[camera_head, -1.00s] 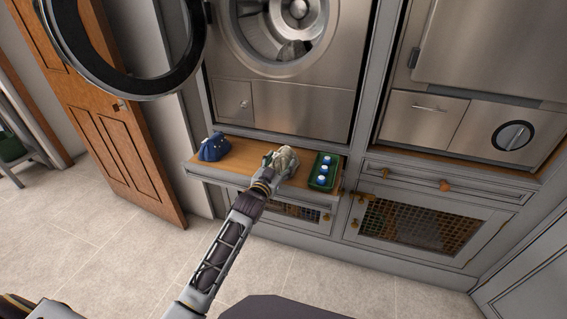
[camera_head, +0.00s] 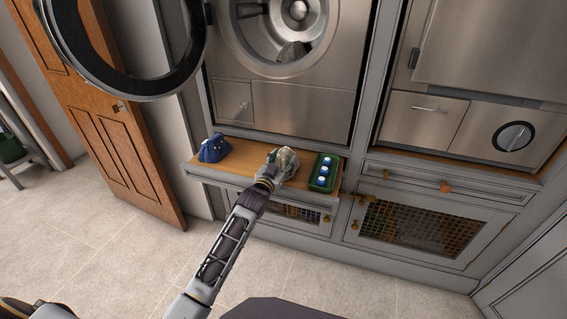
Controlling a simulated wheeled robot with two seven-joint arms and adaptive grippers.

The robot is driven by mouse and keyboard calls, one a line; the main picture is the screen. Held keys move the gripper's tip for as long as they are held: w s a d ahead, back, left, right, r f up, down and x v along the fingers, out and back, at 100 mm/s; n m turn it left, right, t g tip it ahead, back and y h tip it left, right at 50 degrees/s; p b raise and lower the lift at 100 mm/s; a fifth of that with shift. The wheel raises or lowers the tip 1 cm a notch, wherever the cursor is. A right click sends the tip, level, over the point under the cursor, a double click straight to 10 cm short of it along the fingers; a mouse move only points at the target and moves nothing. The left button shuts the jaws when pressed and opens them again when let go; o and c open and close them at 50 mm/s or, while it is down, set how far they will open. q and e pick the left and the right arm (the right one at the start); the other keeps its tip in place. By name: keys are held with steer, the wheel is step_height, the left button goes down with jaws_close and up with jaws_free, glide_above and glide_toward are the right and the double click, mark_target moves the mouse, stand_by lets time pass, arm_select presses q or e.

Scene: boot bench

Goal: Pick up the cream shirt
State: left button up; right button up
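The cream shirt (camera_head: 288,160) is a small crumpled bundle on the wooden pull-out shelf (camera_head: 238,164) below the washer. My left gripper (camera_head: 276,166) is at the shirt, against its left and near side. The arm and wrist hide the near part of the shirt, and the fingertips are too small and covered to show whether they are closed on it. My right gripper is not visible.
A blue folded cloth (camera_head: 214,148) lies at the shelf's left end. A green tray (camera_head: 325,172) with several blue-and-white items stands close right of the shirt. The round washer door (camera_head: 148,88) hangs open at upper left. A grey item (camera_head: 293,51) lies in the drum.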

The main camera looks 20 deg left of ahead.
arm_select(q)
steer(key=c, duration=0.9)
steer(key=shift+o, duration=0.2)
steer(key=shift+r, duration=0.45)
step_height(320, 180, up, 7)
steer(key=shift+r+p, duration=0.1)
steer(key=shift+p, duration=1)
steer(key=shift+r, duration=1)
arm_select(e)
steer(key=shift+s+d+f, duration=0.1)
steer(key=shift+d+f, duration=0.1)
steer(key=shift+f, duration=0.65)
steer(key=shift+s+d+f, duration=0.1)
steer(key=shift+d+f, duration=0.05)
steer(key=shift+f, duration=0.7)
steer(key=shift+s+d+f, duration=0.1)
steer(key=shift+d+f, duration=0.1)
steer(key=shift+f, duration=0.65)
arm_select(q)
steer(key=shift+p, duration=0.3)
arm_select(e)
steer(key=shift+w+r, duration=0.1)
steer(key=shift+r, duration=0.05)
